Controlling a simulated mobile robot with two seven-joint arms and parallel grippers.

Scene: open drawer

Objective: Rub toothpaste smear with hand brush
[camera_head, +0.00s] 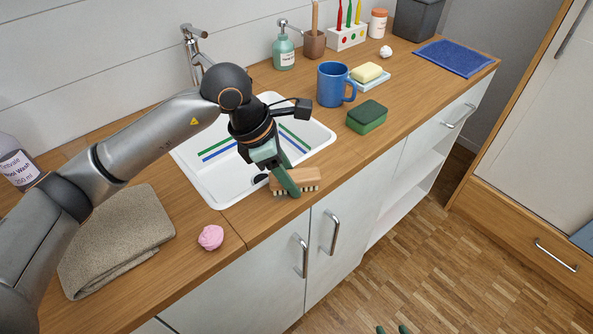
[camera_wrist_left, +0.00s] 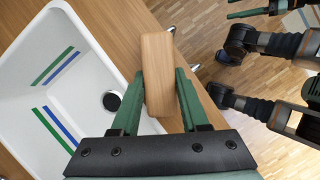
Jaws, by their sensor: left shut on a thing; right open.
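My left gripper (camera_head: 284,182) is shut on the wooden hand brush (camera_head: 303,176), whose pale bristles point down. The brush is over the front rim of the white sink (camera_head: 196,184), by the counter's front edge; I cannot tell its exact height. In the left wrist view the brush (camera_wrist_left: 156,65) lies between the green fingers, right of the sink (camera_wrist_left: 70,18). Blue and green toothpaste smears lie in the sink: a left pair (camera_head: 219,152) and a right pair (camera_head: 293,139), partly hidden by my arm. My right gripper (camera_head: 393,329) is open and empty at the bottom edge, mostly out of frame.
A faucet (camera_head: 193,45) stands behind the sink. A towel (camera_head: 117,240) and pink lump (camera_head: 211,237) lie left.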

